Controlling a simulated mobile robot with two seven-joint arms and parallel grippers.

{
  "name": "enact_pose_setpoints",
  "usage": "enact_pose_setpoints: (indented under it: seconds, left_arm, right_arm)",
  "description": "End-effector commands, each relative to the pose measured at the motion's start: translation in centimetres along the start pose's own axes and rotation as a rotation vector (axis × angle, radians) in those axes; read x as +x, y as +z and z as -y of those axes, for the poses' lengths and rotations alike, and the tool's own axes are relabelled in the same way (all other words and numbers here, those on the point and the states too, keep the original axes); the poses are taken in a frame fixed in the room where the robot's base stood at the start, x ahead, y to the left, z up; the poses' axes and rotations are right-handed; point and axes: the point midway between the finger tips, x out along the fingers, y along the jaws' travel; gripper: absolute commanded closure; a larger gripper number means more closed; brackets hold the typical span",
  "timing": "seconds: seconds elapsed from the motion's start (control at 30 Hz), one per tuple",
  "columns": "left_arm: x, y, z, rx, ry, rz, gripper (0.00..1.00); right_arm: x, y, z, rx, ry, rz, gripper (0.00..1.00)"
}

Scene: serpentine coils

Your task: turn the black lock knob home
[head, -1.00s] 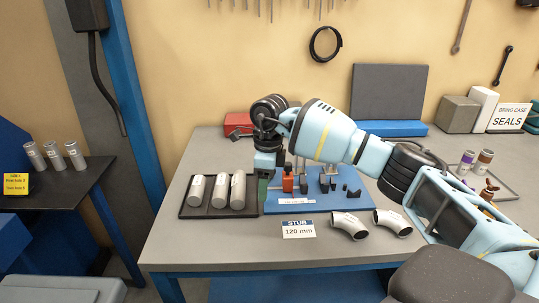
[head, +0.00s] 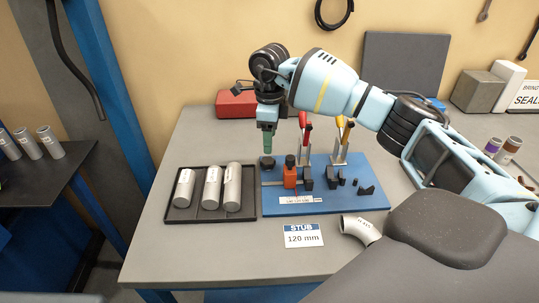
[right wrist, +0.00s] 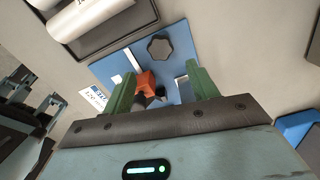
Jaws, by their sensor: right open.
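A dark lobed knob (right wrist: 160,47), which looks like the black lock knob, sits on the blue board (right wrist: 177,38). In the head view the knob (head: 268,163) is at the board's left, left of an orange block (head: 290,177) with a small black top. My right gripper (head: 267,145) points down, with its green fingers just above the knob in that picture; the height gap is hard to judge. In the right wrist view my right gripper (right wrist: 160,88) is open, the orange block (right wrist: 147,82) shows between its fingers, and the knob is beyond the fingertips. My left gripper is out of view.
A dark tray (head: 181,214) with metal tubes lies left of the board. Red-handled (head: 305,132) and yellow-handled clamps (head: 341,136) stand at the board's back. A STUB 120 mm card (head: 303,236) and a metal elbow (head: 360,229) lie in front. The table's front left is clear.

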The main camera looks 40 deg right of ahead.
Motion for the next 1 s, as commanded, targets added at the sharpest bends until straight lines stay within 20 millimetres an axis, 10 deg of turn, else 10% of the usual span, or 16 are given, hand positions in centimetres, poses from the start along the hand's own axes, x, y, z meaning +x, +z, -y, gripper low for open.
enact_pose_setpoints:
  seconds: [0.5, 0.9, 1.0]
  left_arm:
    - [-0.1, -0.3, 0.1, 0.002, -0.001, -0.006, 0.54]
    - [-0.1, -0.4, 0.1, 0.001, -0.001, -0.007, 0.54]
    - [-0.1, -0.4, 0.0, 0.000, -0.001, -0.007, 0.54]
  right_arm:
    - [6.7, 0.0, 0.0, 0.001, 0.001, -0.001, 0.41]
    - [7.4, 0.0, 0.0, 0.000, 0.000, 0.000, 0.41]
    - [7.4, 0.0, 0.0, 0.000, 0.000, 0.000, 0.54]
